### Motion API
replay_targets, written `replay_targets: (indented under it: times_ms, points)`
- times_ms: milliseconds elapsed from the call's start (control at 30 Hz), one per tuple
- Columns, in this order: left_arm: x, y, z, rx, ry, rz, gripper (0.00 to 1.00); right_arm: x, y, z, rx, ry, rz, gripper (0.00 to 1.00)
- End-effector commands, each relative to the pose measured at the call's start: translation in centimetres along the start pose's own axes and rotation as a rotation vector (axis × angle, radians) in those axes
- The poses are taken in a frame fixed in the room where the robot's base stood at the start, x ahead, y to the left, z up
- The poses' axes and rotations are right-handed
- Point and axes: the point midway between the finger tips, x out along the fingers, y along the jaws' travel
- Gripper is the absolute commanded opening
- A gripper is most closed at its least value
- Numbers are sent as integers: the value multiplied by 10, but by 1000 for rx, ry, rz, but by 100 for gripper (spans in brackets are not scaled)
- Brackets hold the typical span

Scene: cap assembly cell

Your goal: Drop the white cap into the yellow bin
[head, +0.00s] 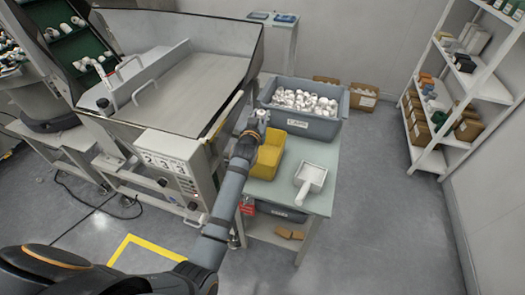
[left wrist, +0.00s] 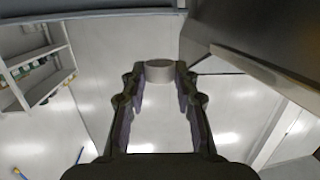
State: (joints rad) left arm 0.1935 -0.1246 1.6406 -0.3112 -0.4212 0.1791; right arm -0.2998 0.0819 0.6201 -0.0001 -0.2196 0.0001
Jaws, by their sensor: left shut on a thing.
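The yellow bin (head: 267,160) stands on the pale green table in the head view, partly hidden behind my left arm. My left gripper (head: 259,120) is at the far left end of the bin in the picture; its exact height above the bin is hard to tell. In the left wrist view, my left gripper (left wrist: 159,78) is shut on the white cap (left wrist: 160,71), held between the fingertips. My right gripper is not in view.
A grey tote (head: 302,122) full of white caps stands behind the yellow bin. A white scoop (head: 310,179) lies to the right on the table (head: 283,193). A large metal machine (head: 180,85) stands close on the left. A shelf (head: 450,95) is at the far right.

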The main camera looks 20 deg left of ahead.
Motion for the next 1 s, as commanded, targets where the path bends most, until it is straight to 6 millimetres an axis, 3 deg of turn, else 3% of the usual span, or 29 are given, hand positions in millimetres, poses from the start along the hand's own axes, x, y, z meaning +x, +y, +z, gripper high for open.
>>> replay_targets:
  times_ms: [33,133,467,800,1000]
  points:
    - [-8,0,17,0,-3,3,22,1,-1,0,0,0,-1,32]
    - [-18,1,35,-1,0,7,22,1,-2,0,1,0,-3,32]
    - [-21,1,48,0,2,9,22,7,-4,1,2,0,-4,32]
    - [-14,1,92,0,1,9,22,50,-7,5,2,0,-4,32]
    - [-12,1,103,0,1,9,22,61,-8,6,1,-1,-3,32]
